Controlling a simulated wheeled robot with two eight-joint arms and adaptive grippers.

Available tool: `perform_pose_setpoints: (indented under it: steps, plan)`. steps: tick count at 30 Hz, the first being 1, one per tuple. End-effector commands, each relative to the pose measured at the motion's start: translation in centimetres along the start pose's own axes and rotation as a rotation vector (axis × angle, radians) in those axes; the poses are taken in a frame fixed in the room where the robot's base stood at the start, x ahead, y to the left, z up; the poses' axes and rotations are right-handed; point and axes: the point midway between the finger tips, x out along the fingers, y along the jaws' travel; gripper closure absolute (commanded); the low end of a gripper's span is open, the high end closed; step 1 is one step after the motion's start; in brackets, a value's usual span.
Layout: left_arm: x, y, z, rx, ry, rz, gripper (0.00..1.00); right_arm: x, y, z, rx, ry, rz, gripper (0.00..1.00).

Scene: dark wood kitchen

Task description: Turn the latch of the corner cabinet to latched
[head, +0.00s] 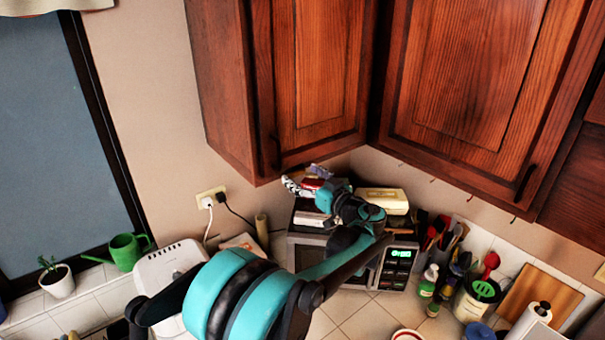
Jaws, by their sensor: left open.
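The wooden corner cabinet hangs on the wall in the head view, with a left door (310,75) and a wider right door (470,75) meeting at an inner corner. Both doors look shut. A dark vertical handle (275,150) is on the left door, and another dark handle (525,183) is low on the right door. I cannot make out the latch or its position. My left gripper (320,173) is small and partly hidden by my own arm, just below the left door's bottom edge. It is open; I see nothing held. My right gripper is not in view.
Below the cabinet stands a microwave (398,262) with items on top, including a cream box (383,199). A white appliance (170,268) is left of it.

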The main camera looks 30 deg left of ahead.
Motion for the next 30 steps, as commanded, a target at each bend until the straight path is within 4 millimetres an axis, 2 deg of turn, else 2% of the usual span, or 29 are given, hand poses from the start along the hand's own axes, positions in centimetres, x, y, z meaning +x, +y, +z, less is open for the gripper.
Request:
perform_pose_setpoints:
  steps: [8, 11, 14, 15, 23, 30]
  plan:
    - [0.29, -0.02, 0.03, 0.000, -0.001, 0.000, 0.22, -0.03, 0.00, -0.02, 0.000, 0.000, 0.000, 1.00]
    - [0.28, -0.02, 0.03, 0.000, -0.001, 0.000, 0.44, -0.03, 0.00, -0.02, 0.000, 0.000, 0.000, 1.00]
    - [0.28, -0.01, 0.03, 0.000, -0.001, 0.000, 0.70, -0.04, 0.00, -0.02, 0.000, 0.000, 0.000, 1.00]
    - [0.28, -0.01, 0.02, 0.000, -0.001, 0.000, 0.72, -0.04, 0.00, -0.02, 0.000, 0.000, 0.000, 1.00]
    - [0.28, 0.01, -0.01, 0.013, 0.000, 0.000, 0.72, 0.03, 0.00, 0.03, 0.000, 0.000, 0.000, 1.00]
    - [0.27, 0.10, -0.13, 0.106, 0.000, 0.001, 0.72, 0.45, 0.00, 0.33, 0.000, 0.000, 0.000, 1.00]
